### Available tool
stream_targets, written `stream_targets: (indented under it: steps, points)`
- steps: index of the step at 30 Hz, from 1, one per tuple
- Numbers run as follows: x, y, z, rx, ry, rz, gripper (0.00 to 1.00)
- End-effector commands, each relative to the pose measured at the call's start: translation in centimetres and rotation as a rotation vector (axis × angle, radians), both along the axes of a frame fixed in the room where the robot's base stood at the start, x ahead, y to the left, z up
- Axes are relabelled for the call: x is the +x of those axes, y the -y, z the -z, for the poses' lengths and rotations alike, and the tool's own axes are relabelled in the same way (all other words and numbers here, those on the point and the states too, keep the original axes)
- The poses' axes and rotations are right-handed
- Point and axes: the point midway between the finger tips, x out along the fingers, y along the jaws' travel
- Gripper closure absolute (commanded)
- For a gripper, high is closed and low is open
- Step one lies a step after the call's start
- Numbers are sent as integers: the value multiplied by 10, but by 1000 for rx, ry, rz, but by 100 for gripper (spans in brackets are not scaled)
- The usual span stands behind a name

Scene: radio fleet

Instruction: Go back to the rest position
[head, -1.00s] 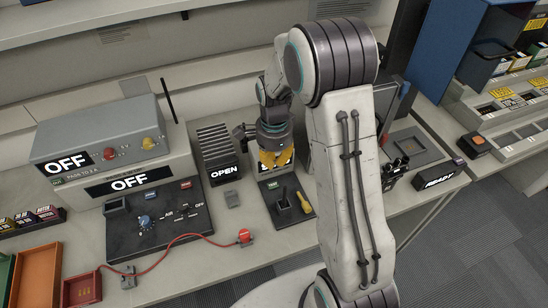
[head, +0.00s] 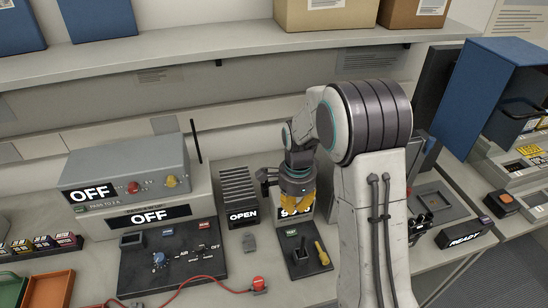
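My gripper (head: 297,203) hangs from my arm with its yellow fingers pointing down. It is above the bench, in front of a small lit display (head: 305,211) that it partly covers. The fingers look close together, but I cannot tell whether they are open or shut. Nothing is clearly seen between them. A black pad (head: 318,262) with a small dark cup and a yellow-handled tool (head: 321,252) lies just below and in front of the gripper.
A grey box reading OFF (head: 125,165) and a black control panel (head: 190,262) stand left. A ribbed unit reading OPEN (head: 240,195) is beside the gripper. A READY sign (head: 465,235) and a blue cabinet (head: 510,80) are right. A shelf (head: 230,55) runs behind.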

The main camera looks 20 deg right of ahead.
Motion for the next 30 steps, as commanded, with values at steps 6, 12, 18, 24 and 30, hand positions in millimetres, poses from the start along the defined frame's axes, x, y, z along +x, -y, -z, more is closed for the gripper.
stream_targets:
  steps: [6,12,18,24,30]
  points:
    - [-2,0,-6,0,6,-24,100]
    - [-22,-3,-44,-9,55,-212,100]
    - [-65,-6,-96,-46,130,-550,100]
    - [-117,-9,-132,-109,195,-899,100]
    - [-165,-11,-149,-186,243,-1207,100]
